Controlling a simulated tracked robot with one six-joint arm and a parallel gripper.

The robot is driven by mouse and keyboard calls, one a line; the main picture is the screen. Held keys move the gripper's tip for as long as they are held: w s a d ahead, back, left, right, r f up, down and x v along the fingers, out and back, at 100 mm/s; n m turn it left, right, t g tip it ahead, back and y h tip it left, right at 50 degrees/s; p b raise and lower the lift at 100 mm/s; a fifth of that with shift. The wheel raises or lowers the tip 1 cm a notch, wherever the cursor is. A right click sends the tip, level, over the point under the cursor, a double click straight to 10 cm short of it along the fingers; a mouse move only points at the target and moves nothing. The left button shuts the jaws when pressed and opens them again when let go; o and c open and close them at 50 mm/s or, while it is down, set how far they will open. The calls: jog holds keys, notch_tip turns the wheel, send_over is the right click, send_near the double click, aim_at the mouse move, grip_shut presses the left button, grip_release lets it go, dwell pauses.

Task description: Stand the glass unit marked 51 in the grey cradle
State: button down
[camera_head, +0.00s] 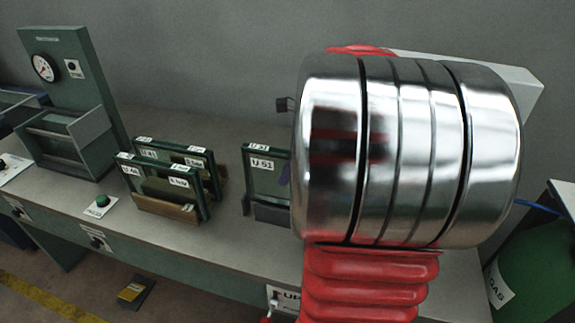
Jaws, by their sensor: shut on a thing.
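The glass unit marked 51 (262,165) has a dark green frame and white labels. It is upright over the bench, just left of my arm, and its right part is hidden behind the arm. A dark grey block, which looks like the grey cradle (272,213), shows at its lower edge. I cannot tell whether the unit rests in it or is just above. My gripper (285,173) is almost wholly hidden behind my arm.
Two similar framed units (190,180) stand in a brown wooden rack (165,207) to the left. A green press with a gauge (43,67) stands at the far left. A green gas cylinder (535,265) is at right.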

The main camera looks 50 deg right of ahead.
jog(key=shift+f, duration=2.75)
jog(key=c, duration=1.6)
grip_release()
jog(key=shift+o, duration=0.2)
jog(key=shift+f, duration=0.1)
jog(key=v, duration=1.4)
jog(key=shift+a, duration=0.1)
